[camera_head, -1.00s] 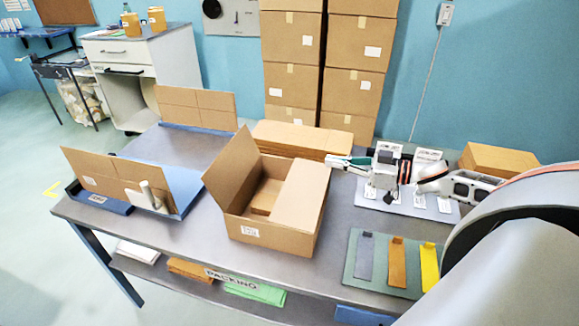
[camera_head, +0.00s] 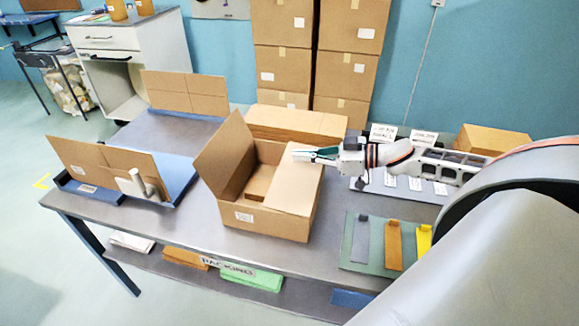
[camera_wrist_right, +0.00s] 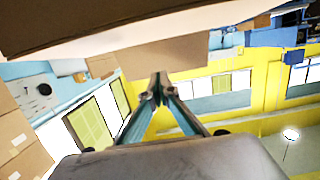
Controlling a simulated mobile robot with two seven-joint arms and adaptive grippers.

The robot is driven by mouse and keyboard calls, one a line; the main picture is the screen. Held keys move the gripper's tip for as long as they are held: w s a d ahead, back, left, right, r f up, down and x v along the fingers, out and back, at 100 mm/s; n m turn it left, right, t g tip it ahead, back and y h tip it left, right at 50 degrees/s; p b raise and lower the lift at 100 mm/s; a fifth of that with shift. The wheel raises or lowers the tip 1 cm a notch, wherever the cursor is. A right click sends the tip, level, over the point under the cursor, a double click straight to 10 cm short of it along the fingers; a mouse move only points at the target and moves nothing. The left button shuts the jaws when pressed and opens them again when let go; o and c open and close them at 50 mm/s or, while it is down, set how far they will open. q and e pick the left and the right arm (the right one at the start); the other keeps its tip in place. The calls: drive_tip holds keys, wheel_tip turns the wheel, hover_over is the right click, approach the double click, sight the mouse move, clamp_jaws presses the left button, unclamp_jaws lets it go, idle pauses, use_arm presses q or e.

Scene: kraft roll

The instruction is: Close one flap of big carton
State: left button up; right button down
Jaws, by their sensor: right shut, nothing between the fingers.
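The big carton (camera_head: 262,222) stands on the packing table. Its left flap (camera_head: 223,152) stands up and leans outward. Its right flap (camera_head: 291,190) lies folded inward over the right part of the opening. A smaller brown box (camera_head: 258,184) shows inside. My right gripper (camera_head: 298,155) is shut and empty, at the far end of the right flap; I cannot tell whether it touches. In the right wrist view its fingertips (camera_wrist_right: 158,88) meet below a large brown cardboard surface (camera_wrist_right: 120,22). My left gripper is not in view.
Flat cardboard (camera_head: 297,121) lies behind the carton. Right are a labelled grey mat (camera_head: 420,190), a brown box (camera_head: 480,140) and a green mat (camera_head: 362,258) with coloured strips. Left are blue trays (camera_head: 178,176) with upright cardboard. Stacked cartons (camera_head: 350,68) stand behind the table.

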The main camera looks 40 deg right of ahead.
sight(287, 171)
drive_tip(key=x, duration=0.3)
drive_tip(key=shift+r, duration=0.1)
drive_tip(key=f, duration=0.3)
drive_tip(key=shift+w+a+f, duration=0.1)
drive_tip(key=shift+w+a, duration=0.1)
drive_tip(key=shift+f, duration=0.55)
drive_tip(key=shift+f, duration=0.1)
drive_tip(key=shift+f, duration=0.65)
drive_tip(key=shift+a+f, duration=0.1)
drive_tip(key=shift+f, duration=0.05)
drive_tip(key=shift+s, duration=0.1)
drive_tip(key=shift+p, duration=0.3)
